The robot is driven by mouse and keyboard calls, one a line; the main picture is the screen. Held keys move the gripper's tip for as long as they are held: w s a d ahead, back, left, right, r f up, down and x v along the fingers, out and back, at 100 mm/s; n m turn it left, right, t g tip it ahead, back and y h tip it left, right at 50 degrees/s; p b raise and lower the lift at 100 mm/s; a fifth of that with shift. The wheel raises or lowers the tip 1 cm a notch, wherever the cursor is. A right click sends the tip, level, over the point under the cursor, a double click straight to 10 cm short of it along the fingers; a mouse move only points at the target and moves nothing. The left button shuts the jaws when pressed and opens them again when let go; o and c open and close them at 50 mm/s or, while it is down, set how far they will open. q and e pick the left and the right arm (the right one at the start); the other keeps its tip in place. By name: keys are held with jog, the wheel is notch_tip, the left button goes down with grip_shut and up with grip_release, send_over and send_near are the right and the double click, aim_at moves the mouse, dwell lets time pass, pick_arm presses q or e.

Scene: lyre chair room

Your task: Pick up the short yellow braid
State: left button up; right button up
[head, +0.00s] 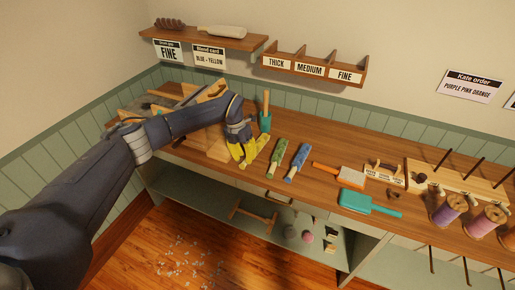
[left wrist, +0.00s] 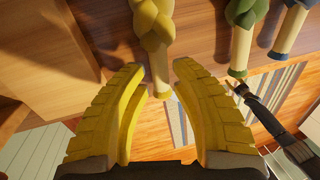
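The short yellow braid (left wrist: 152,25) lies on the wooden bench at the top of the left wrist view. Its pale wrapped end (left wrist: 160,75) reaches down between my fingertips. My left gripper (left wrist: 166,72) is open, with one yellow finger on each side of that end. I cannot tell whether either finger touches it. In the head view my left gripper (head: 243,153) is low over the bench's front edge, left of the green braid. Its yellow fingers and the yellow braid are hard to tell apart there.
A green braid (head: 277,151) and a blue braid (head: 297,162) lie just to the right. An orange brush (head: 336,175) and a teal paddle (head: 368,204) lie further right, near thread spools (head: 447,211). A labelled three-slot rack (head: 312,69) hangs on the wall.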

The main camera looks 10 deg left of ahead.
pick_arm(q)
jog(key=shift+d+f, duration=0.25)
jog(key=shift+f, duration=1.05)
jog(key=shift+c, duration=0.2)
grip_shut()
jog(key=shift+r, duration=0.2)
